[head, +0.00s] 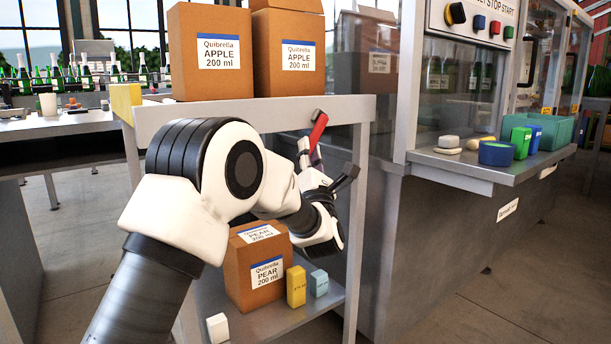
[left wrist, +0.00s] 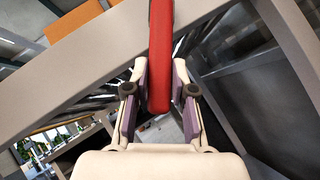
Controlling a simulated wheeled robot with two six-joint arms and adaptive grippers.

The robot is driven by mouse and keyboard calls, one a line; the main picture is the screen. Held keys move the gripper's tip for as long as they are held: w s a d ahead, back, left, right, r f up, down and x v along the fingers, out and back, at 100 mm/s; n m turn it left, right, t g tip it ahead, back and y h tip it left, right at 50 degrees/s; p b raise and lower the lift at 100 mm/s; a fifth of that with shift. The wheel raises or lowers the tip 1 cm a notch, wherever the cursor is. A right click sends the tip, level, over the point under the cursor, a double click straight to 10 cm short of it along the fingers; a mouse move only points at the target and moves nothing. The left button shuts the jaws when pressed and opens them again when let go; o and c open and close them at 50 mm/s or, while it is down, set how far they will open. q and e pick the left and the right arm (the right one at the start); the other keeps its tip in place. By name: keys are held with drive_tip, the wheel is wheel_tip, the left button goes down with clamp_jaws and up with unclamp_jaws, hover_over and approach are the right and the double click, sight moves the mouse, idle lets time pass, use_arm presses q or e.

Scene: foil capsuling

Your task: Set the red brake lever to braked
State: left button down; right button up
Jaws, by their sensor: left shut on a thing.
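The red brake lever (head: 318,129) stands up at the right end of the grey cart's (head: 230,110) top edge in the head view, its upper end leaning slightly right. My left gripper (head: 312,163) is at its lower part. In the left wrist view, the red lever (left wrist: 160,50) runs down from the top edge between the two fingers of my left gripper (left wrist: 158,72), which is shut on it. The lever's pivot is hidden, and I cannot read a braked mark. My right gripper is not in view.
Two APPLE cartons (head: 208,50) (head: 290,58) stand on the cart top. A PEAR carton (head: 258,268), a yellow box (head: 296,286) and a light blue box (head: 319,283) are on its lower shelf. A machine with a ledge (head: 470,171) stands close on the right.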

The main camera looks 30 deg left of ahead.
use_arm(q)
drive_tip(key=n+y+b, duration=0.1)
drive_tip(key=w+f+n+g+y+b, duration=0.1)
drive_tip(key=shift+d+n, duration=0.2)
drive_tip(key=shift+n, duration=0.2)
drive_tip(key=shift+w+r+n+y+b, duration=0.1)
drive_tip(key=shift+w+n+y+b, duration=0.05)
drive_tip(key=shift+n+y+b, duration=0.3)
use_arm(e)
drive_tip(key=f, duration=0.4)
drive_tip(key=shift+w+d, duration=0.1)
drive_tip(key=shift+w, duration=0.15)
use_arm(q)
drive_tip(key=c, duration=1)
unclamp_jaws()
drive_tip(key=shift+o, duration=0.2)
drive_tip(key=shift+d, duration=0.1)
drive_tip(key=v, duration=1.2)
drive_tip(key=shift+r, duration=0.15)
